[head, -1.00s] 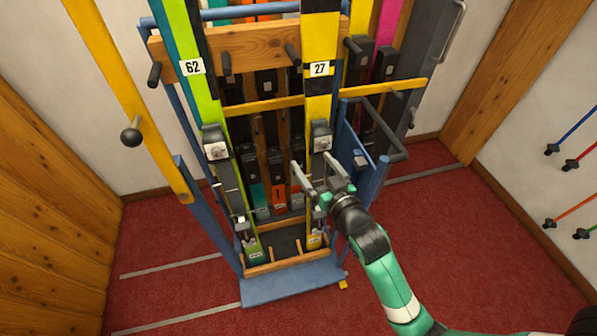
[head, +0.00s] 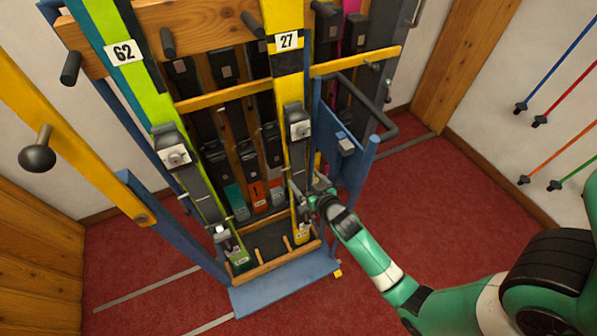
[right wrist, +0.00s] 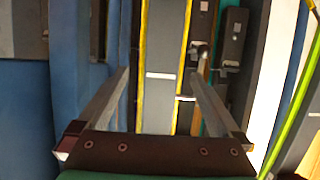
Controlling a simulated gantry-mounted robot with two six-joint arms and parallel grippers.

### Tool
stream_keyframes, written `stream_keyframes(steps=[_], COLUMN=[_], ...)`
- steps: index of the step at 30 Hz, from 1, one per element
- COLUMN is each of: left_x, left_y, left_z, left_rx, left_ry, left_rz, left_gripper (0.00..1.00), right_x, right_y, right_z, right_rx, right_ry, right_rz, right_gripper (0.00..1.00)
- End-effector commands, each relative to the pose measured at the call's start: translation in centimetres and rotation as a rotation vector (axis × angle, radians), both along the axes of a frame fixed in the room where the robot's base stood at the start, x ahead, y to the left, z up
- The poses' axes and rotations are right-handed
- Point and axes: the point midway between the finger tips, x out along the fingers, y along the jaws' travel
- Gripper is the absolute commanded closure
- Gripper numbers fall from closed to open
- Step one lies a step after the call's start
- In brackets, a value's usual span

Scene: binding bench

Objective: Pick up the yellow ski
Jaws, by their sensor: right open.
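The yellow ski (head: 283,15) stands upright in the rack, with a white "27" tag and a grey binding. Its lower end rests near the rack's bottom tray. My right gripper (head: 306,188) is at its lower part, below the toe binding, coming from the right. In the right wrist view the open fingers (right wrist: 158,73) lie on either side of a grey strip with yellow edges (right wrist: 165,90). I cannot tell whether the fingertips touch it. My left gripper is out of view.
A green ski (head: 178,125) tagged 62 stands to the left in the same rack. A yellow rail (head: 225,95) with pegs crosses the rack. A blue panel (head: 340,130) and dark bar stand right of the yellow ski. Red floor (head: 420,200) is open at right.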

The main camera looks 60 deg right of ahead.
Motion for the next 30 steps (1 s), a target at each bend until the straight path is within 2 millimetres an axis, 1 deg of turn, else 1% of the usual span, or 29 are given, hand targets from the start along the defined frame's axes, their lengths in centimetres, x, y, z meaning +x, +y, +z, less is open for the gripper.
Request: stream_keyframes(steps=[2,7,10,12,18,20,21,26,30], left_x=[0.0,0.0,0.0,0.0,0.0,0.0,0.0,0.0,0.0], left_y=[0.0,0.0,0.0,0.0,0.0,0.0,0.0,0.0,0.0], left_z=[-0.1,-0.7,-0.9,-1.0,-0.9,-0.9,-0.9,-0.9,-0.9], left_rx=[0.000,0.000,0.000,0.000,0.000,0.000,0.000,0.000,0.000], left_ry=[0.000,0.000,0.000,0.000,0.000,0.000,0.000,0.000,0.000], left_rz=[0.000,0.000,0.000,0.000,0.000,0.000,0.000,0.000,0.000], left_gripper=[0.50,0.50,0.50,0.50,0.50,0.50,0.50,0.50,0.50], right_x=[0.3,2.6,3.5,3.8,3.8,3.8,3.8,3.8,3.8], right_y=[-0.2,-1.8,-2.6,-2.8,-2.8,-2.8,-2.8,-2.8,-2.8], right_z=[-0.2,-1.4,-1.9,-2.0,-2.0,-2.0,-2.0,-2.0,-2.0], right_rx=[0.000,0.000,0.000,0.000,0.000,0.000,0.000,0.000,0.000], right_ry=[0.000,0.000,0.000,0.000,0.000,0.000,0.000,0.000,0.000], right_rz=[0.000,-0.001,0.000,0.000,0.000,0.000,0.000,0.000,0.000], right_gripper=[0.00,0.00,0.00,0.00,0.00,0.11,0.18,0.47,0.72])
